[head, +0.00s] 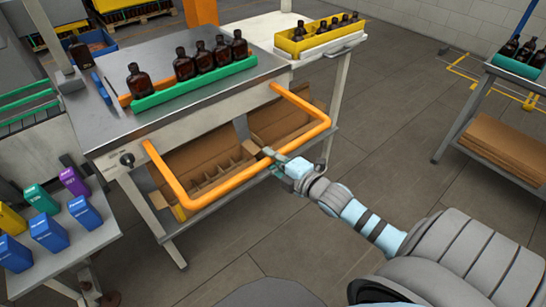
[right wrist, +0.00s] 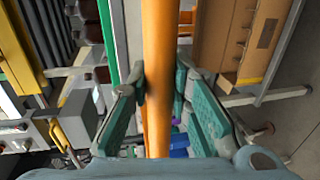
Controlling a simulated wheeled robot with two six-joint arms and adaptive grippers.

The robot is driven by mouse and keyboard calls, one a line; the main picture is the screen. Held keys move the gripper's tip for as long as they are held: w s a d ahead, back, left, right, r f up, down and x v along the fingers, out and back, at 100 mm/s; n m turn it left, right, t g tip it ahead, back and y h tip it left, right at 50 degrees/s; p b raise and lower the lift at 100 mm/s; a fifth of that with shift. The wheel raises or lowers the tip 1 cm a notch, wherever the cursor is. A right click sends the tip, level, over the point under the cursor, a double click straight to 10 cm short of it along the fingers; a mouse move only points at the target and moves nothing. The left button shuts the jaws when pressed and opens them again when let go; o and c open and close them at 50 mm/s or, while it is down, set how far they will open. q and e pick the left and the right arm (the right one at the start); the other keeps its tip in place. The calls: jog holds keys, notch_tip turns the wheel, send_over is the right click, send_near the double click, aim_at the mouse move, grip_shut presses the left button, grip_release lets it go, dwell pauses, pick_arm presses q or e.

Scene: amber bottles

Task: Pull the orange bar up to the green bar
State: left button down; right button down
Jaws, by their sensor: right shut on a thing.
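The orange bar (head: 235,183) is a U-shaped handle sticking out from the front of a steel table. The green bar (head: 195,88) lies along the table top near its front, with a row of several amber bottles (head: 184,65) just behind it. In the right wrist view the orange bar (right wrist: 156,50) runs between the teal fingers (right wrist: 160,85). My left gripper is not in view.
Cardboard boxes (head: 200,155) lie under the table. A yellow crate of bottles (head: 290,47) stands behind at the right. A side table with coloured cartons (head: 48,233) is at the lower left. Another cart (head: 510,72) stands far right. The floor between is clear.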

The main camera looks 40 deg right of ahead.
jog(key=c, duration=1.4)
grip_release()
jog(key=shift+c, duration=0.2)
jog(key=s+r, duration=0.2)
jog(key=s, duration=0.9)
jog(key=shift+s+d+r, duration=0.15)
jog(key=shift+s+d, duration=0.2)
jog(key=shift+d, duration=0.05)
